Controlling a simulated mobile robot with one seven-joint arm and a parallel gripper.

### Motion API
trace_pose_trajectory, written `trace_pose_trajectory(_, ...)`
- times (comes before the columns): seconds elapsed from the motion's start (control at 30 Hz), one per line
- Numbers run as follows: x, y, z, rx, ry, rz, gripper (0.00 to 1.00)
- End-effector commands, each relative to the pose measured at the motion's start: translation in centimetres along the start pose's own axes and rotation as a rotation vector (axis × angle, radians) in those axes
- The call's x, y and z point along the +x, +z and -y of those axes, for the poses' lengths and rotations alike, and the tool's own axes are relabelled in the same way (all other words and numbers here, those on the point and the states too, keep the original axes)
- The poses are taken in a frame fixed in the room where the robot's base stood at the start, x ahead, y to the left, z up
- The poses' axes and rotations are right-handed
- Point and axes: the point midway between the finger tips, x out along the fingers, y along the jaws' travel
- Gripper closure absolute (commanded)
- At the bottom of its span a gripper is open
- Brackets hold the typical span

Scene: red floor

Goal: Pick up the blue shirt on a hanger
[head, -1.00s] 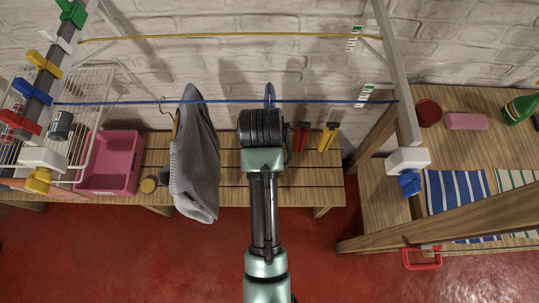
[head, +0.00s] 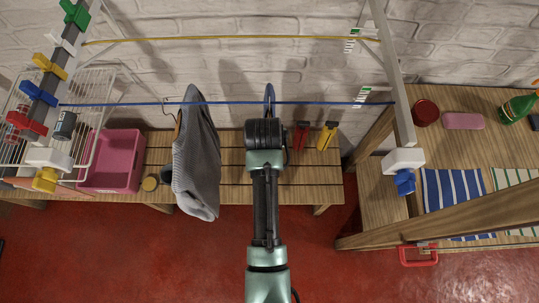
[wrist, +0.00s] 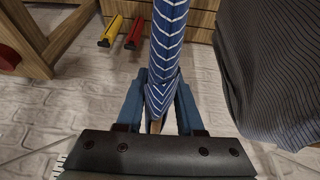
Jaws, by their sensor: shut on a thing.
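The blue shirt (wrist: 168,45) has white chevron stripes and shows edge-on in the wrist view, hanging between the fingers of my gripper (wrist: 158,98). The fingers are shut on its top, where a small tan bit of the hanger (wrist: 156,127) shows. In the head view only a thin blue edge of the shirt (head: 269,92) shows above my wrist, at the blue line. My wrist hides the rest of the shirt and the fingertips there.
A grey striped garment (head: 196,160) hangs close to the left; it also shows in the wrist view (wrist: 280,65). The blue line (head: 325,103) and yellow line (head: 230,38) span the rack. Below stands a slatted bench (head: 240,185) with a pink bin (head: 113,162) and red and yellow-handled items (head: 327,136).

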Motion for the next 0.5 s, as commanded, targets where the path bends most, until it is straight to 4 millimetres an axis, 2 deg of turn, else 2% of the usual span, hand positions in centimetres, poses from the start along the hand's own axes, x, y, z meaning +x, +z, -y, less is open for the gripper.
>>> trace_pose_trajectory(0.03, -0.01, -0.01, 0.0, 0.0, 0.0, 0.0, 0.94)
trace_pose_trajectory(0.07, -0.01, -0.01, 0.0, 0.0, 0.0, 0.0, 0.99)
trace_pose_trajectory(0.1, -0.02, -0.01, 0.01, 0.0, 0.0, 0.0, 1.0)
trace_pose_trajectory(0.5, -0.02, 0.0, 0.02, 0.0, 0.0, 0.0, 1.0)
